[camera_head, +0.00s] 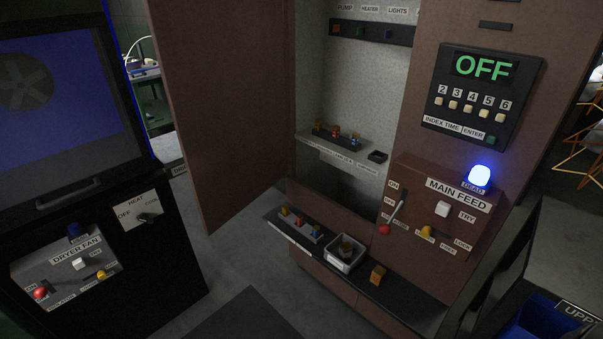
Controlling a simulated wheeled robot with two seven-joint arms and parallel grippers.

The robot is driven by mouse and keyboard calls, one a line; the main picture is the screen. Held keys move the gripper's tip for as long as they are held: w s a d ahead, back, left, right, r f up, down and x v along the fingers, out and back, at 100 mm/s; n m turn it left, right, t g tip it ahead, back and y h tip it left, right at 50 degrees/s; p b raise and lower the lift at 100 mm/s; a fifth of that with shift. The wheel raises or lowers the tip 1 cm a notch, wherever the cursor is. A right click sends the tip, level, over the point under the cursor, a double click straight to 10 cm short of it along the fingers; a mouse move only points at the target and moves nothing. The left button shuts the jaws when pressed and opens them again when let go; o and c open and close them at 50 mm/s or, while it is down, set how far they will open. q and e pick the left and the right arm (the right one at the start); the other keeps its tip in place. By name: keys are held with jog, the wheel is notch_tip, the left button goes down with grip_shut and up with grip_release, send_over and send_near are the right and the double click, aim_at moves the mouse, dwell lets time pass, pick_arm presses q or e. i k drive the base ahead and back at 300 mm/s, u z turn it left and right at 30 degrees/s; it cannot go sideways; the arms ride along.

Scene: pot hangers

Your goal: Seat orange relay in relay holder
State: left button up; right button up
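A small orange block (377,275), which looks like the orange relay, stands on the dark ledge (410,297) at the front of the brown cabinet, right of a pale bin. Inside the open cabinet, a shelf (345,157) carries a dark strip (337,136) with several small coloured pieces. A small black block (377,156) sits at the right end of this shelf. It may be a holder; the shelf labels are too small to read. Neither gripper shows in the view.
The pale bin (330,256) holds a dark piece; left of it a grey rack (318,238) carries several yellow-orange pieces. The brown door (215,100) stands open at left.

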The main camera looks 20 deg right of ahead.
aim_at(376, 88)
jog(key=u, duration=0.25)
jog(key=i, duration=0.9)
jog(key=z, duration=1.95)
